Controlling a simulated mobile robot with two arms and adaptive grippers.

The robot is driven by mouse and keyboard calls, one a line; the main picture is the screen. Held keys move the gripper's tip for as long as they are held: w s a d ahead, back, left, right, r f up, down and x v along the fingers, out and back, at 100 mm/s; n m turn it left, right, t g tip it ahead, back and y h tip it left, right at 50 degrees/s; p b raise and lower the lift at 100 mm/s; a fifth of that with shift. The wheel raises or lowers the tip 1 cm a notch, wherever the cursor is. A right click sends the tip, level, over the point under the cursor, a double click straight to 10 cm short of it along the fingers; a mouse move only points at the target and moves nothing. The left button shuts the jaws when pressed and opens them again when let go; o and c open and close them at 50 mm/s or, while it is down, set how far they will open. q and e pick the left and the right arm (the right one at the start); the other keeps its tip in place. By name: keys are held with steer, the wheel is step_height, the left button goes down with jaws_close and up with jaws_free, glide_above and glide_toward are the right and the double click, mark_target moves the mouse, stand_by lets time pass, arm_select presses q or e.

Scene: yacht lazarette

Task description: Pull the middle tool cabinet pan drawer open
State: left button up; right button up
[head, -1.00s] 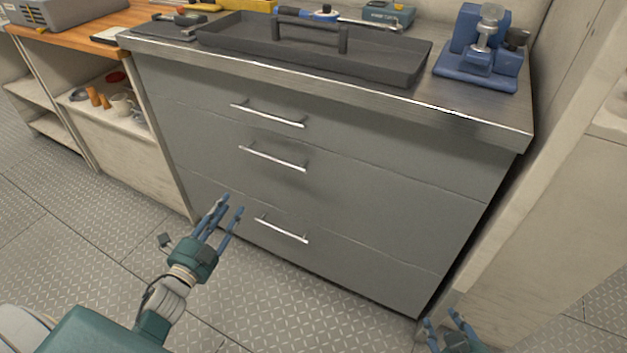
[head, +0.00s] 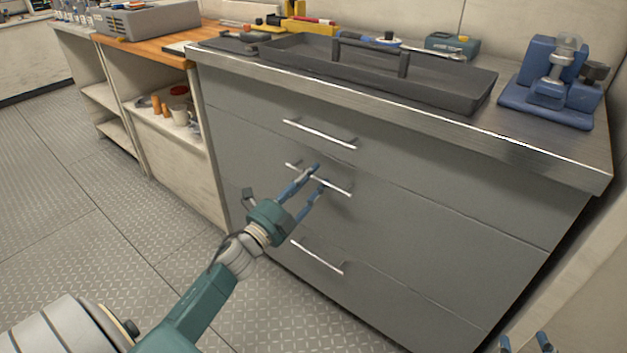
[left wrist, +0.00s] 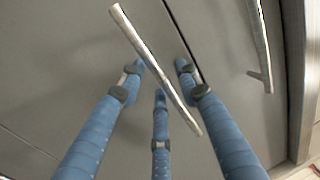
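The grey cabinet has three stacked drawers, all closed flush. The middle drawer (head: 430,245) has a thin silver bar handle (head: 337,189). My left gripper (head: 319,174) is open at this handle, fingertips close to the drawer front. In the left wrist view, the handle (left wrist: 150,58) runs diagonally between the spread blue fingers (left wrist: 159,68); I cannot tell whether they touch it. My right gripper (head: 525,341) shows only its separated fingertips at the bottom edge, away from the drawers.
The top drawer handle (head: 320,133) is above and the bottom drawer handle (head: 318,257) below. A black tray (head: 440,95) and a blue vise (head: 550,88) stand on the worktop. A pale wall panel (head: 585,275) stands close on the right. The floor in front is clear.

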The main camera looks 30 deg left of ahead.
arm_select(q)
steer(key=shift+w, duration=0.3)
jaws_close()
